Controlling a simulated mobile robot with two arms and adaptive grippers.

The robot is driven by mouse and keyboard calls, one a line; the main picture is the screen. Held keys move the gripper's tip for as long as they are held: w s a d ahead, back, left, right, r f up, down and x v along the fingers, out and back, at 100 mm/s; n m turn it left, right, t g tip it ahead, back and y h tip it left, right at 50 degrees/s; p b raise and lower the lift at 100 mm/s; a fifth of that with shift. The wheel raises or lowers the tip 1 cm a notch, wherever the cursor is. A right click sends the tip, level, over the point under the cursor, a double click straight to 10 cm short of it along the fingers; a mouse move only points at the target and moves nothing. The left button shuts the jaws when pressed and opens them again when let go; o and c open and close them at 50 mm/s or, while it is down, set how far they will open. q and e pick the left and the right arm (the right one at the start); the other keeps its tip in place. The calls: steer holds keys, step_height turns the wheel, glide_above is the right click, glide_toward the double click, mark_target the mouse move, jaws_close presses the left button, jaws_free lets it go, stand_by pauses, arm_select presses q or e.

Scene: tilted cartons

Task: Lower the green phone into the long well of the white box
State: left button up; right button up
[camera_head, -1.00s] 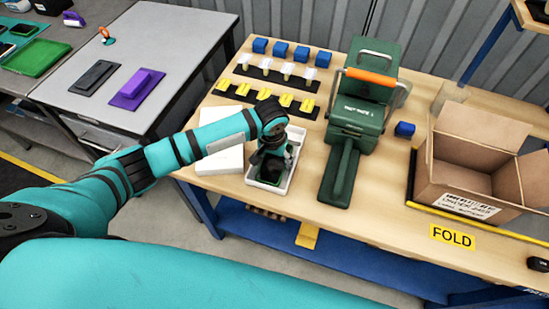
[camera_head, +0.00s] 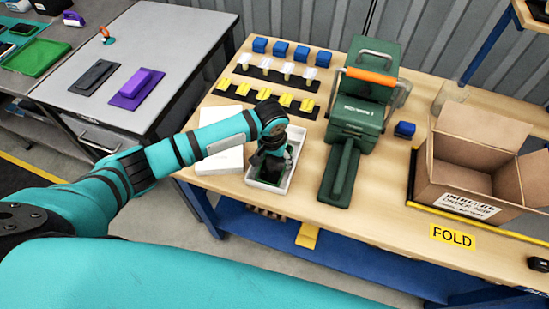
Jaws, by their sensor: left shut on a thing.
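The white box (camera_head: 289,176) stands open on the wooden table near its front edge, left of the green press. My left gripper (camera_head: 265,173) points down over and into this box and is shut on the green phone. The gripper covers most of the box's inside and most of the phone, so I cannot tell how deep the phone sits or whether it touches the well. My right gripper is out of view.
The green press (camera_head: 366,105) with an orange handle stands just right of the box. A white lid-like piece (camera_head: 220,160) lies to the left. Several yellow pieces (camera_head: 285,99) and blue blocks (camera_head: 302,53) sit behind. An open carton (camera_head: 470,165) stands at right.

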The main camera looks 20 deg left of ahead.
arm_select(q)
steer(key=o, duration=1.4)
steer(key=shift+c, duration=1.4)
steer(key=shift+r, duration=0.1)
step_height(320, 180, up, 7)
steer(key=p, duration=0.8)
steer(key=shift+p, duration=0.4)
